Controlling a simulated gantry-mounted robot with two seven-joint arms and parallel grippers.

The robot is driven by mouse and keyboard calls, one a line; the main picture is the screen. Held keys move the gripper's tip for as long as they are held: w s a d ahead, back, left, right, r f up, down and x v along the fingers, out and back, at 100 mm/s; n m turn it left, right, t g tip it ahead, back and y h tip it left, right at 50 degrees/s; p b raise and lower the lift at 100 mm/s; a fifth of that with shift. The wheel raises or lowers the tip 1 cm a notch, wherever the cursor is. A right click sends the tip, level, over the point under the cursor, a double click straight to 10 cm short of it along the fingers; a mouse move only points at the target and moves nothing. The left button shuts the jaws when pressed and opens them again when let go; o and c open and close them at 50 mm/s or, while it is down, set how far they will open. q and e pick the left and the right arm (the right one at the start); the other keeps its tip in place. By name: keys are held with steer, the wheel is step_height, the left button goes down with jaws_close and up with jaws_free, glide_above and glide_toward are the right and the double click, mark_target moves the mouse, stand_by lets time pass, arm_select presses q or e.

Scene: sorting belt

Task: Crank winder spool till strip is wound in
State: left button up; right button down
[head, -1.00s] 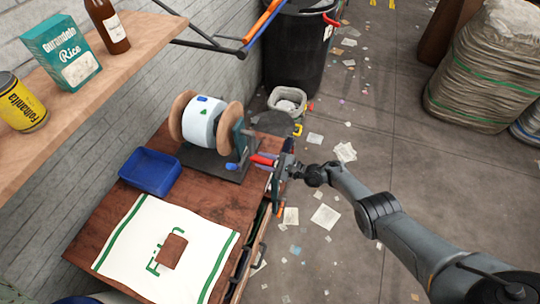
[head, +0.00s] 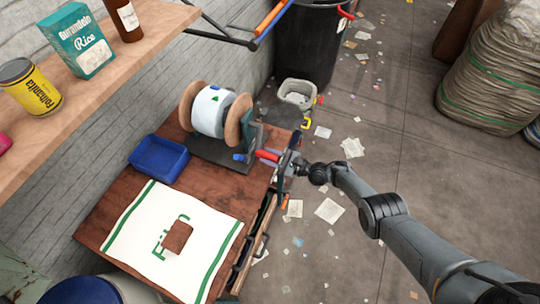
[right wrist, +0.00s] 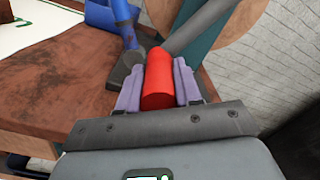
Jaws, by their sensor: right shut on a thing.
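The winder spool (head: 211,108), with tan round flanges and a white strip wound between them, stands on a dark base at the table's back. Blue and green marks show on the white strip. The teal upright and the crank are on the spool's right side. My right gripper (head: 279,159) is at the crank's red handle (head: 266,155). In the right wrist view the purple-grey fingers are shut on the red handle (right wrist: 158,78), one on each side, with a grey crank arm (right wrist: 203,25) beyond. No loose strip end can be made out. My left gripper is out of view.
A blue tray (head: 158,160) and a white green-striped cloth (head: 205,236) with a brown block (head: 176,237) lie on the wooden table (head: 128,203). A shelf (head: 85,82) with goods is at the upper left. A black bin (head: 307,50) stands behind. Litter covers the floor.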

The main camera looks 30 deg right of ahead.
steer(key=c, duration=0.8)
jaws_free()
steer(key=shift+s+d, duration=0.35)
steer(key=shift+s, duration=0.05)
steer(key=shift+p+v, duration=1.55)
steer(key=shift+v, duration=3.35)
